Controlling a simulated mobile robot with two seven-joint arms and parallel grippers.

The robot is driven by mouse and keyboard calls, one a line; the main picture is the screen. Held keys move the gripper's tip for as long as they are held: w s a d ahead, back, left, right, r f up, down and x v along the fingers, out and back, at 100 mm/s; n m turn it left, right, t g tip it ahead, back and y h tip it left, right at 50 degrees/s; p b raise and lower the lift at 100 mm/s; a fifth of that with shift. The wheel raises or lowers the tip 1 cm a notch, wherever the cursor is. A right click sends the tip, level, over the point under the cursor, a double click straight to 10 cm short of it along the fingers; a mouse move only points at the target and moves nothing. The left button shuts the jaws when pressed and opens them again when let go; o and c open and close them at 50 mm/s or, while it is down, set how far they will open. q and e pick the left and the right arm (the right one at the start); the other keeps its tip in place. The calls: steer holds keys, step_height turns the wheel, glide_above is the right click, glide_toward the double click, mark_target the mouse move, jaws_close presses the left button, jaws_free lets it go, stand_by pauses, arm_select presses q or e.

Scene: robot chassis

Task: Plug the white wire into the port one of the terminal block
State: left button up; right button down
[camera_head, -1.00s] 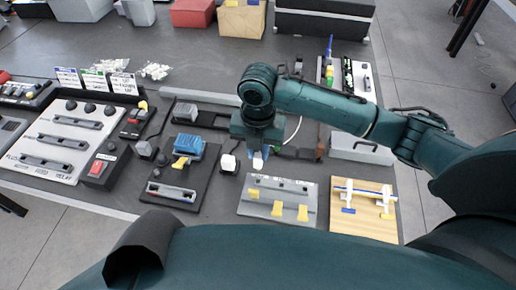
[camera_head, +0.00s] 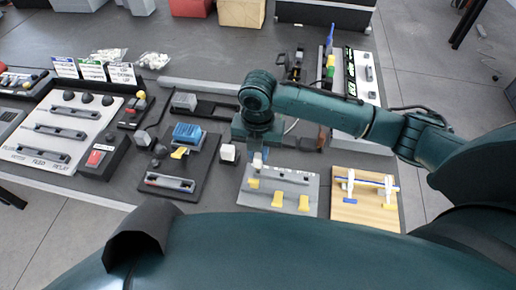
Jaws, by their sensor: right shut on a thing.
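My right gripper (camera_head: 258,152) points down over the upper left edge of a grey board (camera_head: 312,206). It is shut on a small white piece (camera_head: 257,163), which looks like the white wire's end; the fingers hide most of it. The board carries a dark slotted strip with small labels above it and yellow tabs along the front. This strip looks like the terminal block (camera_head: 290,178), though its port numbers are too small to read. I cannot tell whether the white piece touches the board. My left gripper is not in view.
Left of the board stand a white cube (camera_head: 228,153) and a dark board with a blue block (camera_head: 188,133). A wooden board (camera_head: 350,212) with white posts is at the right. A white control panel (camera_head: 60,158) is at far left. Storage bins stand at the back.

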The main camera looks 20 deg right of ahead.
mark_target(258, 156)
stand_by(0.4)
steer(key=shift+p, duration=0.5)
steer(key=shift+p, duration=0.3)
stand_by(0.3)
steer(key=shift+f+b, duration=0.7)
steer(key=shift+f, duration=0.65)
stand_by(0.4)
steer(key=c, duration=1.2)
jaws_free()
steer(key=shift+c, duration=0.2)
step_height(258, 156, up, 13)
